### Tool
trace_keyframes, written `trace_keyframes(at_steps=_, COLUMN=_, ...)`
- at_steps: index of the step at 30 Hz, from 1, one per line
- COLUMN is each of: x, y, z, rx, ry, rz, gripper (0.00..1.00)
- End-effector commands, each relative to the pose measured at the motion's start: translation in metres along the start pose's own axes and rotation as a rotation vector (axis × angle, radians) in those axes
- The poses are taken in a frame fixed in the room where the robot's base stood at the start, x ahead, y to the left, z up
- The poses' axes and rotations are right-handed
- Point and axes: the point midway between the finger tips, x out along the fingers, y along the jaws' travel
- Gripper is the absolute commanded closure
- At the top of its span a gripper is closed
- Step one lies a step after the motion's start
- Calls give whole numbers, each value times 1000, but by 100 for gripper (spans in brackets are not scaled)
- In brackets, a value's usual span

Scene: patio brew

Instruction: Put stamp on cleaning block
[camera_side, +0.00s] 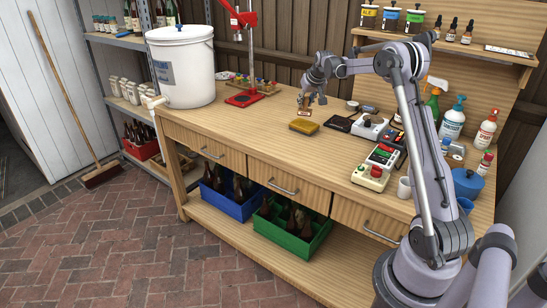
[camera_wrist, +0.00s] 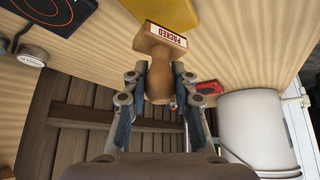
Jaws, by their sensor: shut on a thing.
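The stamp is a wooden piece with a rounded handle and a white label reading PACKED. It shows in the wrist view (camera_wrist: 160,48) and, small, in the side view (camera_side: 305,109). My gripper (camera_side: 308,99) is shut on its handle; the fingers also show on both sides of it in the wrist view (camera_wrist: 157,80). The cleaning block (camera_side: 304,127) is a flat yellow block on the bench. The stamp hangs above it in the side view, apparently clear of it. In the wrist view the block (camera_wrist: 165,10) is partly hidden behind the stamp.
A black flat plate (camera_side: 340,123) and a small device (camera_side: 369,129) sit to the right of the block. A red bottle capper (camera_side: 243,98) and a large white bucket (camera_side: 182,68) stand to the left. The bench (camera_side: 240,125) in front of the block is clear.

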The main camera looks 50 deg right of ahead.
Motion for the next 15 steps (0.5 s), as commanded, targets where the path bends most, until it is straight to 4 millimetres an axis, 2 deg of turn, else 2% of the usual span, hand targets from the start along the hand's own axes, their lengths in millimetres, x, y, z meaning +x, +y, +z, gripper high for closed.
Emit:
trace_keyframes(at_steps=7, x=27, y=0, z=17, rx=0, ry=0, rz=1, gripper=100)
trace_keyframes(at_steps=15, x=31, y=1, z=20, rx=0, ry=0, rz=1, gripper=100)
